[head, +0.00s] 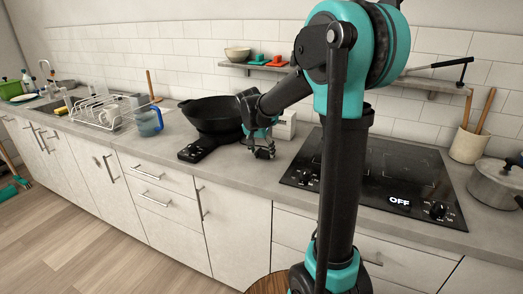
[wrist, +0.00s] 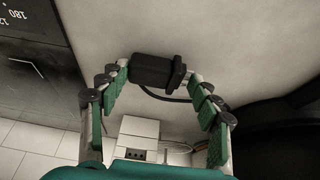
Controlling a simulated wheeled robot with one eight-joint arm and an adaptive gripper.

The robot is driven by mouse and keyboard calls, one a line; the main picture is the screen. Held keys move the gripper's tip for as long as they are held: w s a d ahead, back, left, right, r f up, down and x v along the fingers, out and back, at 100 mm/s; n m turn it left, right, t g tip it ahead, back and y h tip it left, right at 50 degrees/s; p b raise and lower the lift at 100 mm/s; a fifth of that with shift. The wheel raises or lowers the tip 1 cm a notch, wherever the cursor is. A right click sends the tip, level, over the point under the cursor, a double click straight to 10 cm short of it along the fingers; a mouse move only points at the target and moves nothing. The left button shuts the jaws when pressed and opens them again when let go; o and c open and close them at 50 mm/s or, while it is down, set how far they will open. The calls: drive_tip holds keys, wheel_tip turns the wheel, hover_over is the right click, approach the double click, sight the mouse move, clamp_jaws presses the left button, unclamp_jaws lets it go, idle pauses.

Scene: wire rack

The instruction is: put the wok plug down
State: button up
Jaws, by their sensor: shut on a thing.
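The wok plug (wrist: 153,70) is a small black block with a dark cable, seen in the wrist view between the tips of my gripper (wrist: 157,78). The fingers are shut on it. In the head view my gripper (head: 263,153) points down just over the counter (head: 239,165), in front of a white socket box (head: 285,126). I cannot tell whether the plug touches the counter. The socket box also shows in the wrist view (wrist: 138,128), nearer the palm than the plug. The black electric wok (head: 211,113) stands left of my gripper on its control base (head: 203,147).
A black cooktop (head: 375,172) reading OFF lies to the right. A blue mug (head: 148,121) and a dish rack (head: 103,111) stand left of the wok. A pot (head: 494,184) and a utensil crock (head: 467,146) are at far right. A strip of counter in front is clear.

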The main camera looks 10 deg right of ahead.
drive_tip(key=shift+f, duration=0.35)
drive_tip(key=o, duration=1.3)
drive_tip(key=shift+c, duration=0.2)
drive_tip(key=shift+r, duration=0.35)
drive_tip(key=v, duration=1.2)
drive_tip(key=shift+r, duration=0.1)
